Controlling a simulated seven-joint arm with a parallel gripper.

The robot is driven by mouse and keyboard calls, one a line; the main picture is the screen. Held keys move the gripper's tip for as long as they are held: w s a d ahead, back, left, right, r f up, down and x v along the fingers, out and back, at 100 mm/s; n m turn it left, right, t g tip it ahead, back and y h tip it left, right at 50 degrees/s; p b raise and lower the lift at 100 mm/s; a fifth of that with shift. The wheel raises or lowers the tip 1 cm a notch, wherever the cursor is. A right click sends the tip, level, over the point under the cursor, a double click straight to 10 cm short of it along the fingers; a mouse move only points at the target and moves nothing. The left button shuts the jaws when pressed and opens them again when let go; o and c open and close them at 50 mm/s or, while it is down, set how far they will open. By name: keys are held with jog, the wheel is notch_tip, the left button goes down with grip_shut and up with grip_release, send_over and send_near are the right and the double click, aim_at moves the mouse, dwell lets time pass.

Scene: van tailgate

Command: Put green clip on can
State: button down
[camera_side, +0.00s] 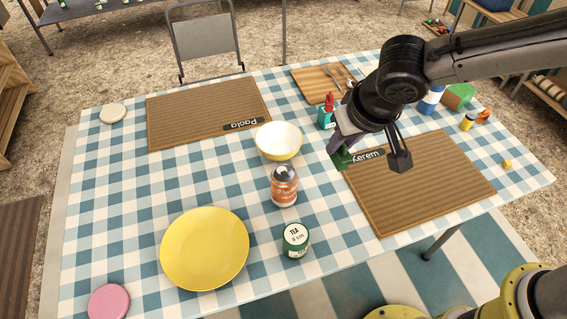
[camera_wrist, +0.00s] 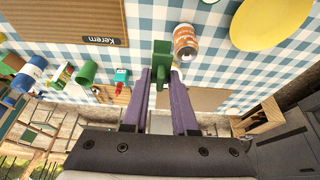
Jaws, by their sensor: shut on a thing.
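A green clip (camera_side: 343,158) is held by my gripper (camera_side: 338,145) above the table, over the left edge of the Kerem placemat. In the wrist view the clip (camera_wrist: 162,62) sits between the two purple fingers (camera_wrist: 161,88), which are shut on it. An orange-and-white labelled can (camera_side: 284,187) stands upright near the table's middle, left of and apart from the clip. The can also shows in the wrist view (camera_wrist: 186,42). A green tin with a white lid marked TEA (camera_side: 296,240) stands nearer the front.
A yellow-rimmed bowl (camera_side: 279,141) stands behind the orange can. A yellow plate (camera_side: 204,248) lies to its left. The Kerem placemat (camera_side: 425,190) is bare. A red-topped teal bottle (camera_side: 327,112) stands close to my gripper. Cutlery lies on a wooden board (camera_side: 314,84).

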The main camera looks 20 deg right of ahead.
jog(key=w+a+f, duration=0.2)
jog(key=w, duration=0.1)
jog(key=w+a+f, duration=0.2)
jog(key=w+f, duration=0.1)
jog(key=w+a+f, duration=0.2)
jog(key=w+f, duration=0.1)
jog(key=shift+w+a+f, duration=0.1)
jog(key=shift+w+a, duration=0.15)
jog(key=shift+a, duration=0.05)
jog(key=shift+w+a+f, duration=0.3)
jog(key=shift+w+f, duration=0.1)
jog(key=shift+f, duration=1.8)
jog(key=shift+f, duration=0.1)
jog(key=c, duration=0.7)
grip_release()
jog(key=v, duration=1.2)
